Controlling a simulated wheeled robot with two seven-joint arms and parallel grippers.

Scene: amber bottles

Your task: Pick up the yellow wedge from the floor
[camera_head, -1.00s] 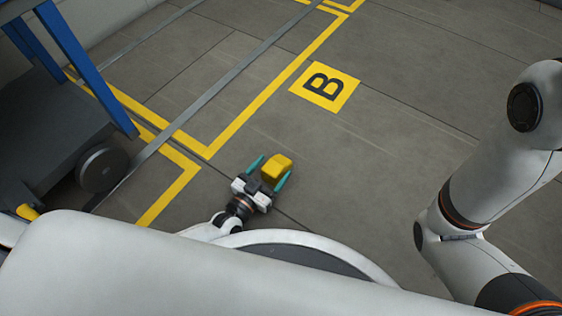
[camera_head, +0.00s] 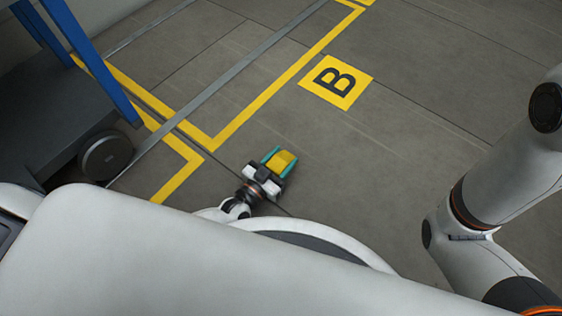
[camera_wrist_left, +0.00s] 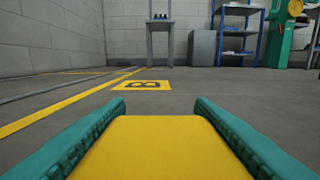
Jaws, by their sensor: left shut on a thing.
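The yellow wedge (camera_head: 281,161) is between the teal fingers of my left gripper (camera_head: 280,160), low over or on the grey floor; I cannot tell whether it touches the floor. My left gripper is shut on it, one finger along each side. In the left wrist view the wedge (camera_wrist_left: 160,150) fills the bottom middle between the two fingers. Of my right arm only upper links show at the right of the head view; its gripper is out of view.
A blue-framed cart (camera_head: 95,60) with a dark wheel (camera_head: 105,156) stands at the left. Yellow floor lines and a "B" floor marker (camera_head: 336,81) lie ahead. A grey table (camera_wrist_left: 160,25) and a blue shelf (camera_wrist_left: 240,35) stand far off. The floor between is clear.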

